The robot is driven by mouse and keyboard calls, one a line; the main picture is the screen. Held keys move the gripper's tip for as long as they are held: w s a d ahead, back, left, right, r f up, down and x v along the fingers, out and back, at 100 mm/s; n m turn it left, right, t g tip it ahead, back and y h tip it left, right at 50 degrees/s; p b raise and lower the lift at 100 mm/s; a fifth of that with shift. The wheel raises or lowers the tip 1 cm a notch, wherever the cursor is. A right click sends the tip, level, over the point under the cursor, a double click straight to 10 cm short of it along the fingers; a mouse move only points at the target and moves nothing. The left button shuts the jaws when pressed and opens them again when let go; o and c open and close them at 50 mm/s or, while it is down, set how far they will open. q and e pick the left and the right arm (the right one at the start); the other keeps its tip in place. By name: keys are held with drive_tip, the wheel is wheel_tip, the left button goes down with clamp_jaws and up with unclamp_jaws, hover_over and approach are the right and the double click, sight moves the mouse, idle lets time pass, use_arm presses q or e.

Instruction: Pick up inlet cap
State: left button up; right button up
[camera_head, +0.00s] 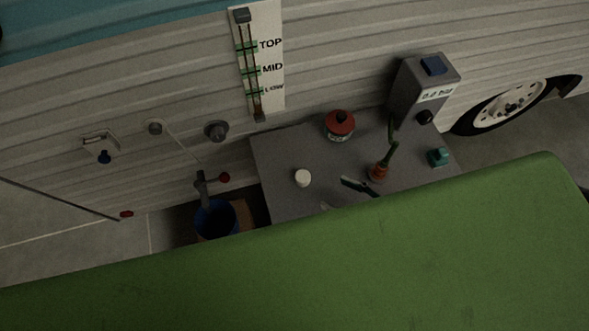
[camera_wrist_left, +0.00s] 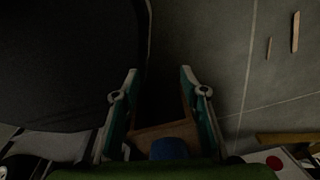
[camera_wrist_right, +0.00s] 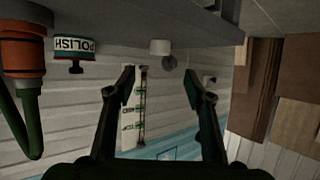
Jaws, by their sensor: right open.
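A small white cylindrical cap (camera_head: 302,177), which looks like the inlet cap, stands on the grey table (camera_head: 285,150). It also shows in the right wrist view (camera_wrist_right: 160,47), beyond the fingertips and roughly between their lines. My right gripper (camera_head: 344,195) is open and empty, right of the cap and apart from it; its open fingers (camera_wrist_right: 158,82) show in the right wrist view. My green body hides part of it in the head view. My left gripper (camera_wrist_left: 159,74) is open and empty in its wrist view; it is hidden in the head view.
Wall fittings (camera_head: 216,130) are behind.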

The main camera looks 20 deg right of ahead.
sight(305, 178)
drive_tip(key=x, duration=0.4)
drive_tip(key=shift+w, duration=0.15)
drive_tip(key=shift+x, duration=1.1)
drive_tip(key=shift+w+a+f, duration=0.15)
drive_tip(key=shift+w+a, duration=0.1)
drive_tip(key=shift+a, duration=0.05)
drive_tip(key=shift+w+a, duration=0.15)
drive_tip(key=shift+w, duration=0.15)
drive_tip(key=x, duration=0.3)
drive_tip(key=shift+w+a+f, duration=0.1)
drive_tip(key=shift+w+a, duration=0.1)
drive_tip(key=shift+w, duration=0.1)
drive_tip(key=shift+w+a+f, duration=0.15)
drive_tip(key=shift+w, duration=0.05)
use_arm(q)
drive_tip(key=s+d, duration=0.1)
drive_tip(key=s, duration=0.1)
drive_tip(key=shift+s+d+f, duration=0.2)
drive_tip(key=shift+s+d, duration=0.15)
drive_tip(key=shift+d, duration=0.05)
use_arm(e)
drive_tip(key=c, duration=1.1)
